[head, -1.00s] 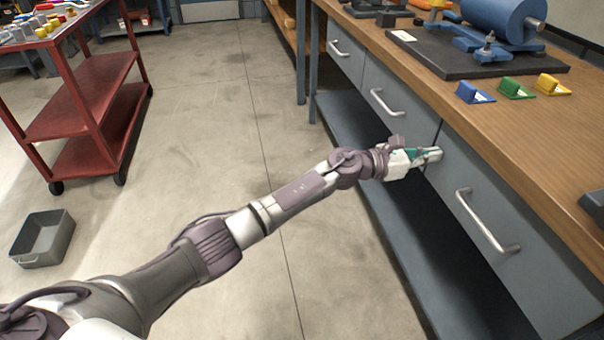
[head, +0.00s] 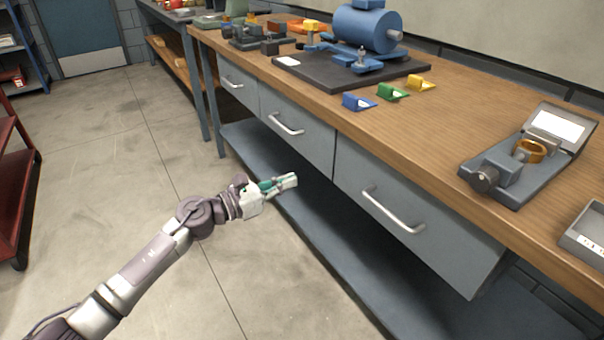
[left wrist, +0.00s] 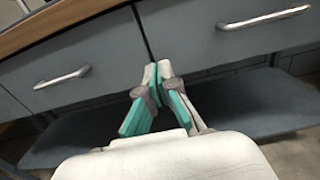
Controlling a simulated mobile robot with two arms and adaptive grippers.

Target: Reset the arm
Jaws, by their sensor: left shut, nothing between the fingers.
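My left arm comes in from the lower left in the head view. Its gripper (head: 285,183) is shut and empty, in front of the workbench drawers and above the lower shelf. In the left wrist view the left gripper (left wrist: 158,72) shows its fingertips together, pointing toward the gap between two drawer fronts. The fingers look clear of the handles. My right gripper is in neither view.
The wooden workbench (head: 470,130) has grey drawers with handles, including the near drawer (head: 400,215), and a lower shelf (head: 330,245). On top are a blue motor-like casing (head: 368,30), coloured blocks and a grey device (head: 520,165). A red cart (head: 15,190) stands left. Floor between is clear.

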